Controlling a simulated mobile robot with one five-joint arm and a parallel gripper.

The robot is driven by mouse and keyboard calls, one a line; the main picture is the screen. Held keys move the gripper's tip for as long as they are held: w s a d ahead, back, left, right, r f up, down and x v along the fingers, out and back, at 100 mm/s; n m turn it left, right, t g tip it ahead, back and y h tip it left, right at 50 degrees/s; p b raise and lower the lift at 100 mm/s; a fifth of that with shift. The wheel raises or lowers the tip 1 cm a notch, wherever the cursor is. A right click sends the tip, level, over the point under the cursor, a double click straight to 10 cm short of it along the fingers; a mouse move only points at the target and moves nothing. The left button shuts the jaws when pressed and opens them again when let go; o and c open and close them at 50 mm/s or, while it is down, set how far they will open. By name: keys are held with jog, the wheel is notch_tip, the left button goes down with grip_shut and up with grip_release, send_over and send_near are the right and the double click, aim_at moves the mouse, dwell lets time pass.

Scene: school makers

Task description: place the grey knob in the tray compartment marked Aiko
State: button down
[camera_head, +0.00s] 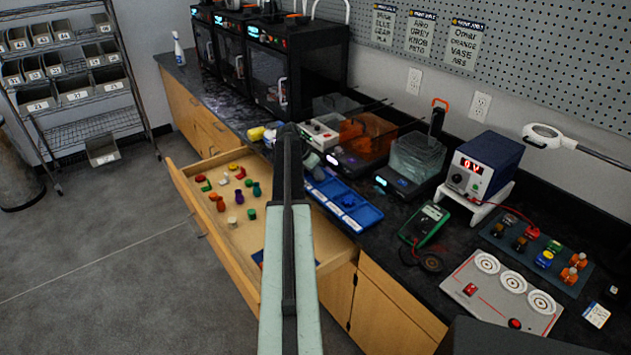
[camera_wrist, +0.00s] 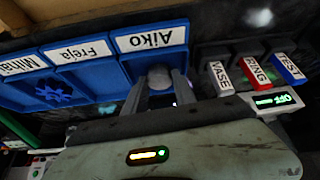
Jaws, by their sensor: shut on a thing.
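In the wrist view, my gripper (camera_wrist: 160,88) is shut on the grey knob (camera_wrist: 160,74), a rounded grey piece between the two fingers. The knob shows against the blue compartment behind the label Aiko (camera_wrist: 150,38). I cannot tell whether it touches the compartment floor. In the head view, the tray (camera_head: 368,216) lies on the dark counter, partly behind my arm.
An open drawer (camera_head: 232,215) with several coloured pieces juts out below the counter. A green meter (camera_head: 424,224) lies right of the tray.

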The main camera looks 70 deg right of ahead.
jog(key=shift+f, duration=0.1)
jog(key=c, duration=1.3)
grip_release()
jog(key=shift+r+p, duration=0.3)
jog(key=shift+r, duration=0.15)
jog(key=p+v, duration=1)
jog(key=v, duration=0.1)
jog(key=shift+a+r, duration=0.2)
jog(key=shift+a, duration=0.05)
jog(key=shift+w, duration=0.1)
